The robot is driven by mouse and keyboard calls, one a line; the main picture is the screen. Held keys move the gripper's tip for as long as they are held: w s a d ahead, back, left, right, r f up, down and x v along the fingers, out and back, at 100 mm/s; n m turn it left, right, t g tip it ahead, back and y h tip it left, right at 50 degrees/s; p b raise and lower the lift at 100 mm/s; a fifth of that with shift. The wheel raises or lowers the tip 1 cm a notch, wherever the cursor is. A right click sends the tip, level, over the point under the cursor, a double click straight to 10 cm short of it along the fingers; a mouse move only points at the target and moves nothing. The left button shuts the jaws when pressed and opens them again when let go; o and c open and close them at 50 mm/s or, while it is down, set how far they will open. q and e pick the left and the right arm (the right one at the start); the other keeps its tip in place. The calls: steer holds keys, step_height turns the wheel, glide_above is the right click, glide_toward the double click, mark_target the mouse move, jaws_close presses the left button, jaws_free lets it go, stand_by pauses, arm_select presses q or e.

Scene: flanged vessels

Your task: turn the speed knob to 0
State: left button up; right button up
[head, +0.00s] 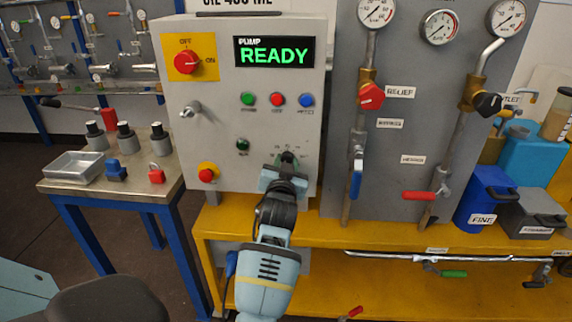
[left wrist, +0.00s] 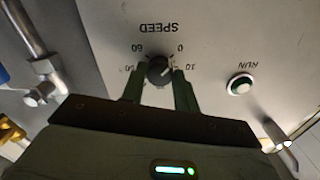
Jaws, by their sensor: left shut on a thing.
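The speed knob (left wrist: 158,70) is a small dark round knob on the grey control panel, under an upside-down SPEED label in the left wrist view. Numbers ring it, including a 0 at its upper right; a pale mark shows on its right side, its exact reading unclear. My left gripper (left wrist: 159,78) is shut on the knob, one dark green finger on each side. In the head view the left gripper (head: 284,171) reaches the lower right of the panel (head: 225,120) and mostly hides the knob. My right gripper is not in view.
A red emergency button (head: 206,174) is at the panel's lower left. The display (head: 274,52) reads PUMP READY. A blue-handled valve (head: 356,178) stands just right of the panel. The yellow bench (head: 350,236) lies below.

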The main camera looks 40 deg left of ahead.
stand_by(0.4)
arm_select(q)
steer(key=o, duration=1)
steer(key=shift+c, duration=0.2)
steer(key=shift+s, duration=0.1)
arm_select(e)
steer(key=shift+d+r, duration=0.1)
